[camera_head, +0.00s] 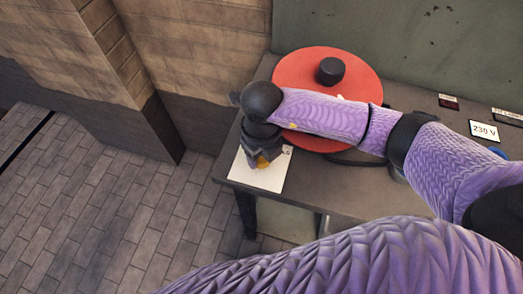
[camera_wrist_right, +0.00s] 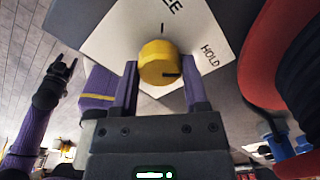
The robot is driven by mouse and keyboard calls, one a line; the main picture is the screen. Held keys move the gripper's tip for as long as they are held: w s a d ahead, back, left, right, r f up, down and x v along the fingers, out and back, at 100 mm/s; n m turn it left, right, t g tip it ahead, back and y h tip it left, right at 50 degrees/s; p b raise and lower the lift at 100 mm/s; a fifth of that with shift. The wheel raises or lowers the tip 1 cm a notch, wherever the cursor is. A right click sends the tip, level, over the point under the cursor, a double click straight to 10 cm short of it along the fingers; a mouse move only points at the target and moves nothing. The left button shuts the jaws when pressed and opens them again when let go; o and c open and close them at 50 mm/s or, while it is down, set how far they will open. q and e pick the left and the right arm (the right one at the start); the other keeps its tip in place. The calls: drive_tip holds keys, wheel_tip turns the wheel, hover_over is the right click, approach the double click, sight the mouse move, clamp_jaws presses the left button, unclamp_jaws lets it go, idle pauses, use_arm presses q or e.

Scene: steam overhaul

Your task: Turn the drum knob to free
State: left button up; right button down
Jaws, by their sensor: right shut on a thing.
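The drum knob (camera_wrist_right: 158,64) is a yellow round knob with a black mark on its face, pointing right in the right wrist view. It sits on a white plate (camera_wrist_right: 112,45), which also shows in the head view (camera_head: 253,179). The plate reads "HOLD" at right; a label ending in "EE" is cut off at the top, near a black tick. My right gripper (camera_wrist_right: 158,88) is shut on the knob, a finger on each side. In the head view this gripper (camera_head: 264,158) largely hides the knob. My left gripper (camera_wrist_right: 61,68) is apart from it, fingers spread and empty.
A red disc (camera_head: 335,65) with a black hub (camera_head: 330,71) stands on the grey bench (camera_head: 330,178), behind my right forearm. A "230 V" sign (camera_head: 484,131) is at right. A brick wall (camera_head: 205,45) is at left; the paved floor (camera_head: 110,220) is clear.

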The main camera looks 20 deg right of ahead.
use_arm(q)
drive_tip(key=shift+f, duration=0.1)
use_arm(e)
drive_tip(key=n+b, duration=0.2)
drive_tip(key=n, duration=0.4)
drive_tip(key=shift+f, duration=0.1)
drive_tip(key=n+b, duration=0.2)
drive_tip(key=n, duration=0.3)
drive_tip(key=shift+b, duration=0.35)
drive_tip(key=n+b, duration=0.2)
drive_tip(key=n, duration=0.1)
drive_tip(key=shift+n, duration=0.4)
drive_tip(key=shift+n+b, duration=0.85)
drive_tip(key=shift+n, duration=0.35)
use_arm(q)
drive_tip(key=s+a+f, duration=0.2)
drive_tip(key=s+f, duration=0.1)
drive_tip(key=f, duration=0.5)
drive_tip(key=shift+a+f+g, duration=0.3)
drive_tip(key=shift+g, duration=0.1)
use_arm(e)
drive_tip(key=shift+n, duration=0.4)
use_arm(q)
drive_tip(key=shift+b, duration=0.3)
drive_tip(key=shift+w+f, duration=0.1)
drive_tip(key=shift+w, duration=0.2)
